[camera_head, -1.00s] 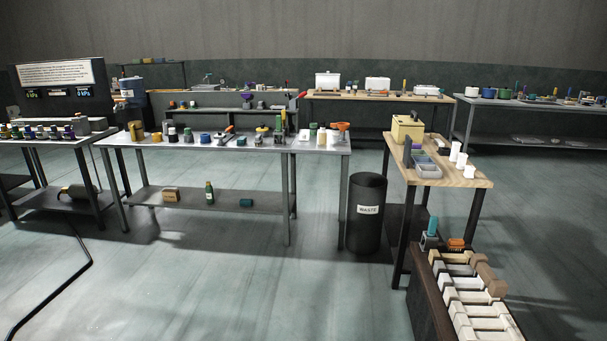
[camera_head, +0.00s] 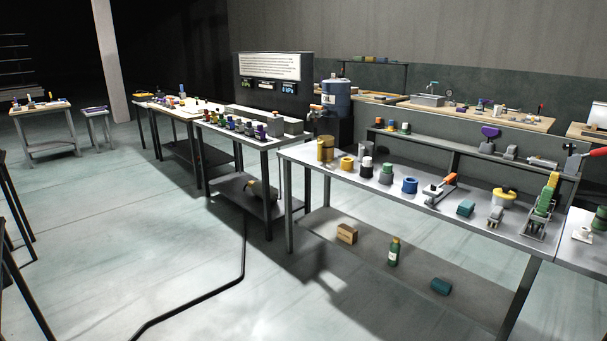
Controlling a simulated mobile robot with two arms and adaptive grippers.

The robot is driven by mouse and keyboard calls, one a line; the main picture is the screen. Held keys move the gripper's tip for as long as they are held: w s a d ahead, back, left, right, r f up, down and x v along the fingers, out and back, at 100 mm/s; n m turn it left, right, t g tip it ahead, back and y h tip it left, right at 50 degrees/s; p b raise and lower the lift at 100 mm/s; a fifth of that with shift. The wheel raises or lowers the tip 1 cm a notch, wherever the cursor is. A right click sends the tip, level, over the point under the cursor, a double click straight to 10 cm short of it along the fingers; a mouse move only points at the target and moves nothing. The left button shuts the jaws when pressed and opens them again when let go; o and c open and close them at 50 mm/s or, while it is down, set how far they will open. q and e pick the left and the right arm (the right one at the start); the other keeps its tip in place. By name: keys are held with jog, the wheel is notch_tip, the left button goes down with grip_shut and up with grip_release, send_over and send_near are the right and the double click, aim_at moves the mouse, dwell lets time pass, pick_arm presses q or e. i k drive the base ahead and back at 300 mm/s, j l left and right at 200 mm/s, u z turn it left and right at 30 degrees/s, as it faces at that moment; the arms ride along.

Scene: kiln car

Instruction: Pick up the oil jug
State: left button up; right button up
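I cannot pick out an oil jug for certain. A blue drum (camera_head: 337,97) with a small white label stands on a black stand behind the near metal table. A small green bottle (camera_head: 393,252) stands upright on that table's lower shelf. Neither of my grippers is in view.
The near metal table (camera_head: 335,164) holds yellow, grey and blue cylinders and tools. A carton (camera_head: 347,233) and a teal block (camera_head: 441,286) lie on its lower shelf. A black hose (camera_head: 190,308) crosses the floor. Open floor (camera_head: 120,240) spreads at the left.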

aim_at(325, 143)
jog(key=i+j+u, duration=0.2)
jog(key=i, duration=0.65)
jog(key=i+u, duration=0.25)
jog(key=i, duration=0.55)
jog(key=i+l+u, duration=0.2)
jog(key=i, duration=0.65)
jog(key=i+j+z, duration=0.15)
jog(key=i+z, duration=0.25)
jog(key=i+j+z, duration=0.4)
jog(key=i, duration=0.15)
jog(key=i+j+z, duration=0.4)
jog(key=i+l, duration=0.05)
jog(key=l, duration=0.05)
